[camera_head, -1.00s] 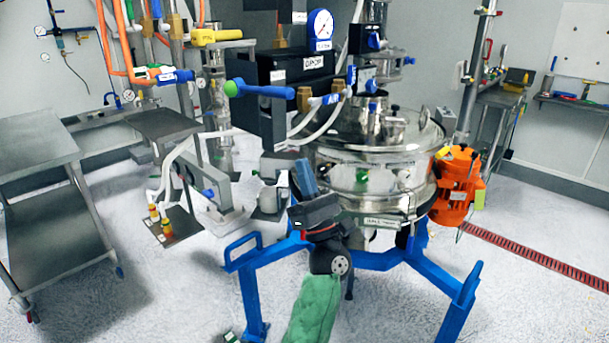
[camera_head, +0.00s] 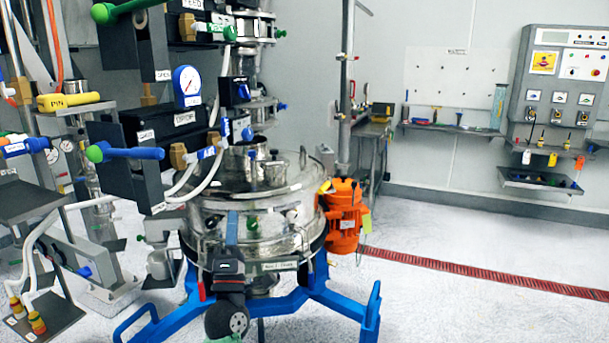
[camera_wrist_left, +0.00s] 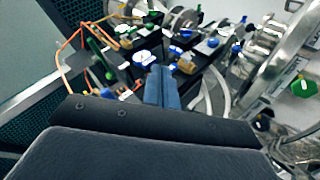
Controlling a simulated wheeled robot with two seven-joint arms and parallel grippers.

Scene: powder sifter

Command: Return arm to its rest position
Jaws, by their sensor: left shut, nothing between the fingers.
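My left gripper (camera_head: 231,230) comes up from the bottom of the head view, its dark wrist below and its narrow blue fingers pointing up. The fingers are together with nothing between them. They appear in front of the round steel sifter vessel (camera_head: 290,240); the head view does not show how far apart they are. In the left wrist view the shut blue fingers (camera_wrist_left: 164,88) point towards valves and hoses, with shiny steel parts at the right. My right gripper is in neither current view.
The vessel stands on a blue frame (camera_head: 330,300) with an orange motor (camera_head: 343,215) at its right. Valve boxes, a gauge (camera_head: 187,86) and hoses crowd the left. A control panel (camera_head: 562,85) hangs at the far right. The floor at right is clear around a red drain strip (camera_head: 480,278).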

